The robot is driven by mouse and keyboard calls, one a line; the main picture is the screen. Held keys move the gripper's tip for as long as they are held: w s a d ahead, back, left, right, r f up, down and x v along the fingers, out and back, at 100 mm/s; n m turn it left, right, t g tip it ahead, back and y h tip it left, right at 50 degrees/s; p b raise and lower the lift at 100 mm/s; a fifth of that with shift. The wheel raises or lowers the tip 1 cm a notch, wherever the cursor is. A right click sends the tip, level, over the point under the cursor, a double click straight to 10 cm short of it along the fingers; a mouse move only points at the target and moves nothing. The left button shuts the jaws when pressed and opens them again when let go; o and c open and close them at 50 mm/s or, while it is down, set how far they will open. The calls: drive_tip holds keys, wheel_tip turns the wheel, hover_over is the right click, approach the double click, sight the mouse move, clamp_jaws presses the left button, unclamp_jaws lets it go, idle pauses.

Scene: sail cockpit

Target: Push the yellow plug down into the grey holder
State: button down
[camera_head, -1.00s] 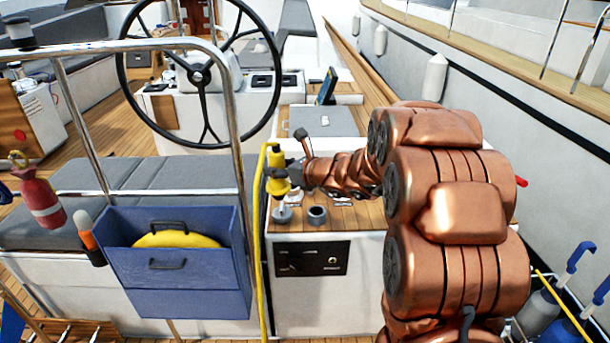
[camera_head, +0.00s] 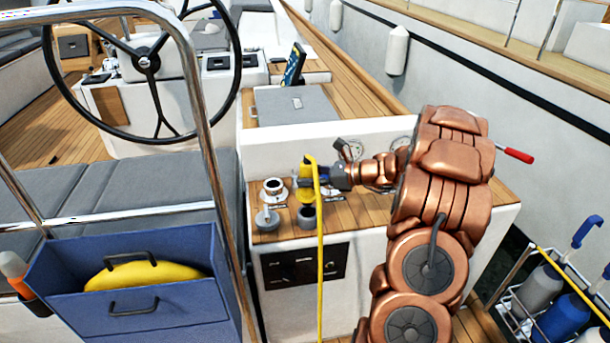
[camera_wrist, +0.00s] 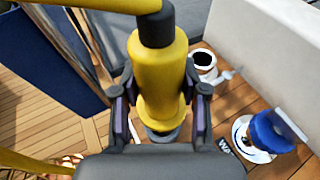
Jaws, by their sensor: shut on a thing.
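The yellow plug (camera_head: 306,186) stands roughly upright over the wooden counter, with its yellow cable (camera_head: 319,250) looping from its top and hanging down the front. In the wrist view the plug (camera_wrist: 160,75) fills the space between my fingers. My gripper (camera_wrist: 158,108) is shut on its sides; in the head view my gripper (camera_head: 318,180) reaches it from the right. The grey holder (camera_head: 307,217) is on the counter directly below the plug. In the wrist view the plug hides most of what is beneath it. I cannot tell whether plug and holder touch.
A round grey fitting (camera_head: 266,220) and a white fitting with a dark opening (camera_head: 273,188) sit left of the holder. The wrist view shows a blue-topped fitting (camera_wrist: 268,133) at right. A steel rail (camera_head: 205,130) and blue box (camera_head: 130,275) stand left.

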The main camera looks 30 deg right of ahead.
sight(310, 195)
drive_tip(key=shift+f+b, duration=1.95)
drive_tip(key=shift+f, duration=0.75)
drive_tip(key=shift+s+p, duration=0.1)
drive_tip(key=shift+p, duration=0.45)
drive_tip(key=shift+d+f, duration=0.1)
drive_tip(key=shift+f, duration=0.5)
drive_tip(key=c, duration=0.9)
unclamp_jaws()
drive_tip(key=shift+s, duration=0.1)
drive_tip(key=shift+p+v, duration=2.25)
drive_tip(key=shift+v, duration=3.2)
